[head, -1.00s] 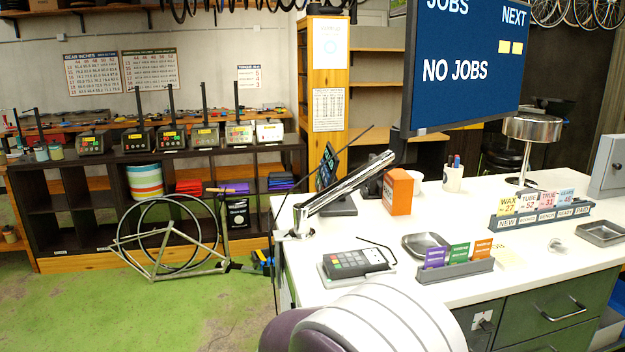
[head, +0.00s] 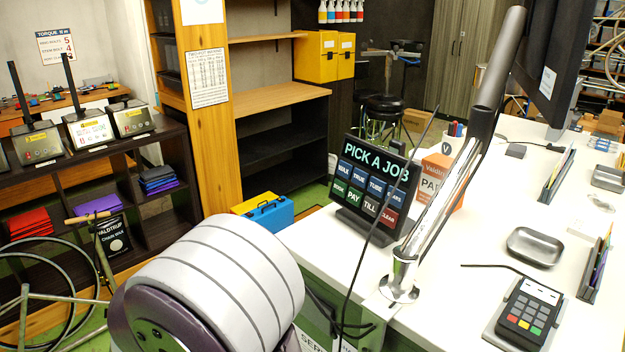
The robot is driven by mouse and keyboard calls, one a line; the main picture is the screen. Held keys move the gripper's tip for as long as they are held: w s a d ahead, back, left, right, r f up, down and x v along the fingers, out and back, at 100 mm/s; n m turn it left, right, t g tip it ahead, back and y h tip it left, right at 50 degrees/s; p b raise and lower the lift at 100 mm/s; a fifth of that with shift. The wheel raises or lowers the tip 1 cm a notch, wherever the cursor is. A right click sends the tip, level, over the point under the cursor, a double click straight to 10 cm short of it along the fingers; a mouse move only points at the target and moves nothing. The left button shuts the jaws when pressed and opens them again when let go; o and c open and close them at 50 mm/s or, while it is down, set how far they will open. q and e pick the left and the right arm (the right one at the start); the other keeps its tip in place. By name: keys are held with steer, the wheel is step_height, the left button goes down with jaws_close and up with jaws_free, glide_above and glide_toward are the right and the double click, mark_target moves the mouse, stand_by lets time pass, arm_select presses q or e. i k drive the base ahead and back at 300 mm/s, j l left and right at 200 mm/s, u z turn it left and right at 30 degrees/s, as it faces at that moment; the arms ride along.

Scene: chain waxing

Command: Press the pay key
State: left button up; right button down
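The job screen (head: 374,187) stands on the white counter, tilted, facing me, and reads "PICK A JOB". Under the title are two rows of keys. A thin dark cable crosses in front of the screen's right part; the pay key is uncovered. A card terminal (head: 526,311) with a keypad lies at the counter's front right. A large white and purple link of my own arm fills the lower left. Neither gripper is in view.
A metal monitor pole (head: 449,197) rises from the counter (head: 459,290) just right of the screen. An orange-and-white box (head: 436,174) stands behind it. A metal dish (head: 535,247) lies farther right. A blue and yellow toolbox (head: 269,214) is left of the counter.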

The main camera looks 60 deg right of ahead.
mark_target(354, 197)
steer(key=i+l+z, duration=0.2)
steer(key=i+z, duration=0.25)
steer(key=i+l+z, duration=0.1)
steer(key=i+z, duration=0.15)
steer(key=z, duration=0.15)
steer(key=i+z, duration=0.45)
steer(key=i+j+z, duration=0.2)
steer(key=z, duration=0.2)
steer(key=i+z, duration=0.1)
steer(key=z, duration=1.1)
